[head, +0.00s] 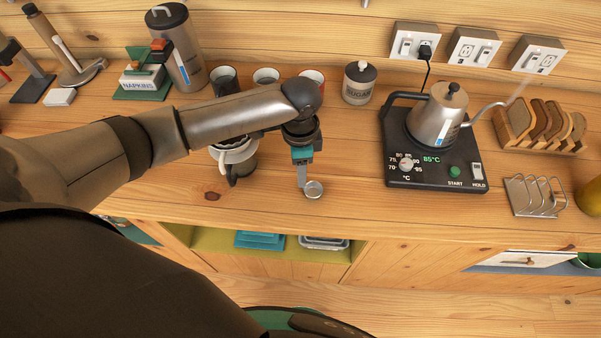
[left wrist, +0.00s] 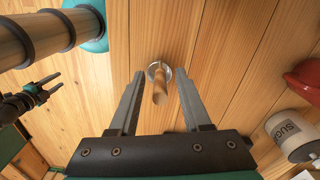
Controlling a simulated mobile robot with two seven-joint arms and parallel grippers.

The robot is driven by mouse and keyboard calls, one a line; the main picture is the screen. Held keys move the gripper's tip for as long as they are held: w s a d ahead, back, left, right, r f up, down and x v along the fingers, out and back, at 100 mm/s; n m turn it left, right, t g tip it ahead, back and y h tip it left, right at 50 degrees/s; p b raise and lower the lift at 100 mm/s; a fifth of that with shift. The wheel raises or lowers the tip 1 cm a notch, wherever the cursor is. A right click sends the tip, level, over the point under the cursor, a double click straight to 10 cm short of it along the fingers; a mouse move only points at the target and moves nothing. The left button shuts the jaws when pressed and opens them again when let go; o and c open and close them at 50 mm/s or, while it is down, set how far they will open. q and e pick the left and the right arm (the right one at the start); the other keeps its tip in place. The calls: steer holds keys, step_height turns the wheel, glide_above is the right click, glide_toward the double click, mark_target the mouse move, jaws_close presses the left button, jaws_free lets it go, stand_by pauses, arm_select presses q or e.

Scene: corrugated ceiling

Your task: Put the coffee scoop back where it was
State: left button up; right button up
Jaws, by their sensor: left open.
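The coffee scoop (head: 314,190) has a small round metal bowl resting on the counter near its front edge. In the left wrist view its wooden handle (left wrist: 160,90) points toward the camera. My left gripper (head: 306,168) points down right beside the scoop in the head view. In the left wrist view my left gripper (left wrist: 159,95) is open, with one finger on each side of the handle and visible gaps. In the head view the handle is mostly hidden by the gripper. My right gripper (left wrist: 56,82) shows small at the left of the wrist view, its fingers apart.
A white dripper (head: 235,152) stands left of the left gripper, behind the arm. Several cups line the back, beside the sugar jar (head: 359,84). A kettle (head: 437,115) on its dark base is at right. The counter between scoop and kettle base is clear.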

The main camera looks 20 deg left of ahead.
arm_select(q)
step_height(320, 180, up, 9)
steer(key=shift+f+p, duration=0.15)
steer(key=shift+p, duration=0.15)
